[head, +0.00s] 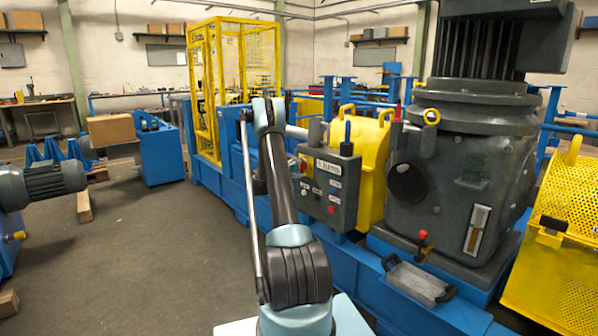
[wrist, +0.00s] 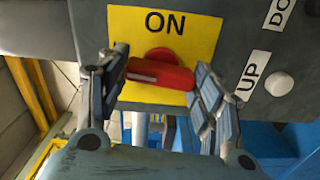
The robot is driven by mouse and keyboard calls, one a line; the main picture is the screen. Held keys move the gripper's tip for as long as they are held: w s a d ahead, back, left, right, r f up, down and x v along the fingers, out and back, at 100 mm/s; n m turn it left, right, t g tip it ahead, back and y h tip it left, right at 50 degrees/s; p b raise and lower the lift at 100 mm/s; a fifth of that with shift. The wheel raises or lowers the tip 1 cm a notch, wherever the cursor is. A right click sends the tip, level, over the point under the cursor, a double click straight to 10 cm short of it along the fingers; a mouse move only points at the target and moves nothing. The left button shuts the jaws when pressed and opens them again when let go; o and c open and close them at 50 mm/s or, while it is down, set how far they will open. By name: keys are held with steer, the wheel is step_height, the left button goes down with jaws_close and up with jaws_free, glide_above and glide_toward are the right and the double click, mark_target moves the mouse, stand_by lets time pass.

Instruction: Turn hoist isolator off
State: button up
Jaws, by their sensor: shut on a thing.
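The hoist isolator shows in the wrist view as a red handle (wrist: 161,76) on a yellow plate (wrist: 199,33) marked ON. The handle lies nearly level across the picture, below the word ON, with a pale mark towards its left end. My gripper (wrist: 161,70) has one finger on each side of the handle and is shut on it. In the head view, the grey control box (head: 330,187) stands just right of my arm.
A white button (wrist: 279,83) sits beside the UP label, right of the yellow plate. In the head view, a yellow guard (head: 373,165) and a large grey gearbox (head: 450,180) stand right of the box. A yellow cage (head: 232,60) stands behind.

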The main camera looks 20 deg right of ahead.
steer(key=shift+w+a+n, duration=0.1)
steer(key=shift+w+n, duration=0.05)
steer(key=shift+n, duration=0.45)
steer(key=shift+f, duration=0.1)
steer(key=o, duration=1.1)
steer(key=shift+c, duration=0.2)
steer(key=v, duration=1.2)
